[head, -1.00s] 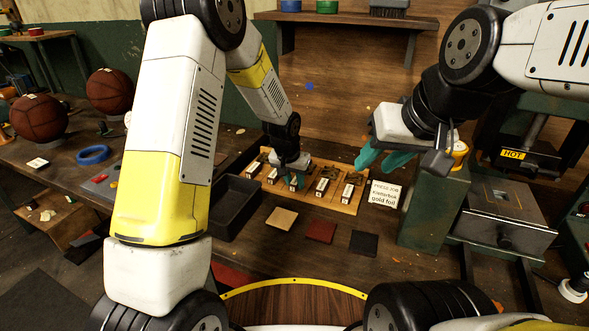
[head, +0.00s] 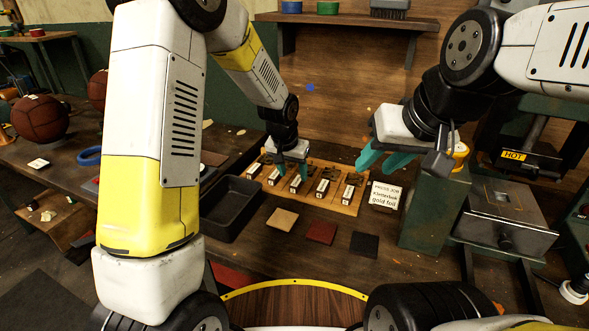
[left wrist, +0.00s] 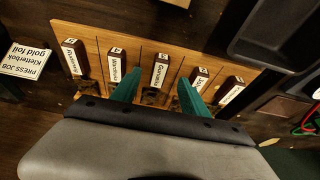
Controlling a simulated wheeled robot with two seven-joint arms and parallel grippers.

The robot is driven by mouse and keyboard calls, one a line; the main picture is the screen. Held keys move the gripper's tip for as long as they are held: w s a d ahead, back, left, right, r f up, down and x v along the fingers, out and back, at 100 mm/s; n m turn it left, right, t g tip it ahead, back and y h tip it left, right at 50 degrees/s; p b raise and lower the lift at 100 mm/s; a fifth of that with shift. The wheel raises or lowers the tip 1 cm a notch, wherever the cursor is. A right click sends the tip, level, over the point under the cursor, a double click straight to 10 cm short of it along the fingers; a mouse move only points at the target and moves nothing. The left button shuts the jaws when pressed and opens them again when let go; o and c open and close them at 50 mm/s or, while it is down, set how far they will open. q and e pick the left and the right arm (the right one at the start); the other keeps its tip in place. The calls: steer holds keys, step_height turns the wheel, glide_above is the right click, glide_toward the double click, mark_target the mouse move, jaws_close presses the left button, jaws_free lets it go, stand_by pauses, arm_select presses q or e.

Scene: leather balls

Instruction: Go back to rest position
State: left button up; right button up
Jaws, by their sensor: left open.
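My left gripper (head: 291,164) is over the left half of a wooden board (head: 345,208) that holds several labelled blocks in a row. In the left wrist view its two teal fingers (left wrist: 157,92) are spread, one on each side of a labelled block (left wrist: 159,72). No block is visibly held, and its height above the board is hard to judge. My right gripper (head: 385,160) hangs at the right, above and left of the green press stand. Its teal fingers show apart with nothing between them.
A black tray (head: 232,231) lies left of the board. Tan, red and black leather swatches (head: 321,232) lie in front. A "PRESS JOB Kletterbok gold foil" card (head: 385,195) stands at the board's right, near the press marked HOT (head: 513,155). Basketballs (head: 40,118) sit at the left.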

arm_select(q)
steer(key=s+a+r+n+t, duration=0.1)
steer(key=s+a+r, duration=0.3)
steer(key=s+r, duration=0.3)
steer(key=s+a+r+n, duration=0.1)
steer(key=s+a+r, duration=0.35)
steer(key=r, duration=0.45)
steer(key=s+a+r+n, duration=0.1)
steer(key=s+a+r, duration=0.1)
steer(key=s, duration=0.6)
steer(key=s+a+r+n+t, duration=0.1)
steer(key=s+a+r, duration=0.2)
steer(key=s, duration=0.5)
steer(key=shift+t+h, duration=0.3)
steer(key=shift+r, duration=0.1)
